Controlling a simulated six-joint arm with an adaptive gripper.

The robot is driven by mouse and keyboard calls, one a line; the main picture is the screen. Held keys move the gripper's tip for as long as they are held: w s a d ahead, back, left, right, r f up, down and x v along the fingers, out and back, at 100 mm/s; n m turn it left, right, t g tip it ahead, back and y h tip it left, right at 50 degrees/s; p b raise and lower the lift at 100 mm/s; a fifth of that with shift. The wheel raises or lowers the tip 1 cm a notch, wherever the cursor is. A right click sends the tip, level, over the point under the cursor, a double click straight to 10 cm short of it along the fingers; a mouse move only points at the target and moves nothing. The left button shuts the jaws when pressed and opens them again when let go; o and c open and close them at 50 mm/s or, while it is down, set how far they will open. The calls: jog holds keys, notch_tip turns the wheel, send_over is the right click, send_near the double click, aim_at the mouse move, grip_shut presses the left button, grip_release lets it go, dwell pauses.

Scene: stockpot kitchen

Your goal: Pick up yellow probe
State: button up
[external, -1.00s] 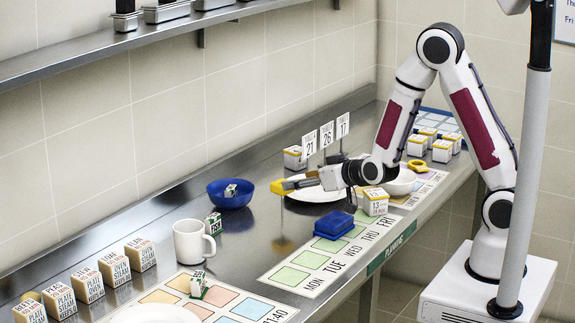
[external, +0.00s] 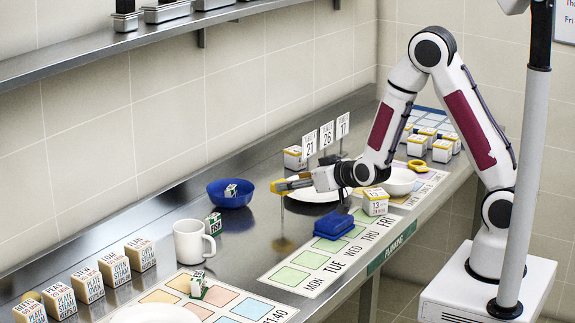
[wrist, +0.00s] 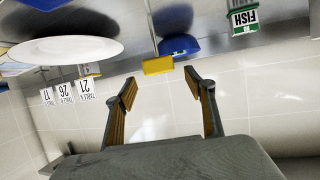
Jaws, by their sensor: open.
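The yellow probe shows in the wrist view as a yellow block-shaped head (wrist: 158,65) with a thin stem running towards the counter. The head is just beyond my fingertips, in line with the gap between them. My gripper (wrist: 162,86) is open, with nothing held between its fingers. In the external view my gripper (external: 284,185) reaches left above the counter, level with the probe's head. There its yellow pads and the head overlap, so the exact gap cannot be told. A thin upright stem shows below the fingers.
A white plate (wrist: 65,49) lies beside the probe. A blue bowl (external: 231,200) stands beyond my fingertips. Numbered table signs (external: 326,135) stand behind my gripper. A blue box (external: 334,223) and a white mug (external: 190,241) are nearer the front.

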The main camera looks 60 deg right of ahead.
aim_at(283, 200)
jog(key=shift+w, duration=0.1)
jog(key=shift+f+x, duration=0.2)
jog(key=shift+x, duration=2.3)
jog(key=c, duration=1.2)
